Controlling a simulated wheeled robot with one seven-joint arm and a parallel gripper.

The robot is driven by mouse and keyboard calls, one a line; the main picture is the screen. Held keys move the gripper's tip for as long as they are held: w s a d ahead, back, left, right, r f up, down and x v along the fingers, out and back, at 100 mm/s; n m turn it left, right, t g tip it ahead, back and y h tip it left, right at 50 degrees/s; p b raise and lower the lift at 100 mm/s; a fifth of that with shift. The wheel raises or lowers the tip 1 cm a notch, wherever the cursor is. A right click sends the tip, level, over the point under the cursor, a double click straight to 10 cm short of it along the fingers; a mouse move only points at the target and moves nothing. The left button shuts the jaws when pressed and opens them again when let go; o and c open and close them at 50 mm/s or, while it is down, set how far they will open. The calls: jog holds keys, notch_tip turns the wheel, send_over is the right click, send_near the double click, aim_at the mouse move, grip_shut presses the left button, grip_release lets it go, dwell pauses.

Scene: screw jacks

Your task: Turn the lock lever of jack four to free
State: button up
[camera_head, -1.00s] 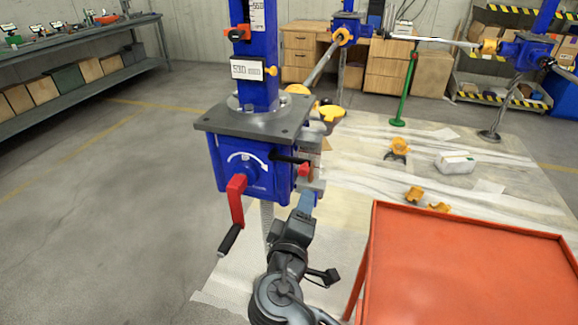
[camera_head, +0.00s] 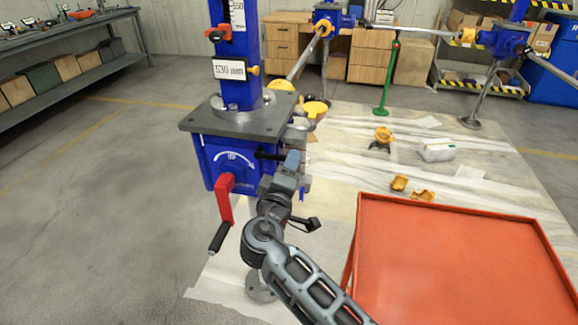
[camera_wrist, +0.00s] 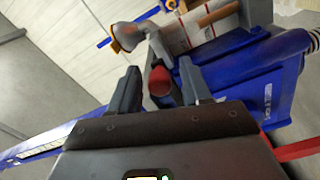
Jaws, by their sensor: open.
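The near jack is a blue housing (camera_head: 228,160) under a grey plate, with a "530 mm" label on its column. I see no number four on it. Its black lock lever (camera_head: 267,155) sticks out at the right front edge below the plate. My gripper (camera_head: 291,165) is at the jack's right side, covering the lever's red hub. In the wrist view, my gripper (camera_wrist: 160,92) has its two grey fingers apart. A dark, red-marked lever part (camera_wrist: 161,84) shows between them, and I cannot tell whether they touch it. The lever's exact setting is unclear.
A red crank (camera_head: 223,198) with a black handle hangs on the jack's front. An orange-red tray table (camera_head: 450,255) stands close on the right. Other blue jacks (camera_head: 332,15) stand behind. Yellow parts (camera_head: 399,183) lie on the floor sheet. The floor at left is clear.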

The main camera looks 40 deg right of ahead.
grip_shut()
dwell(0.4)
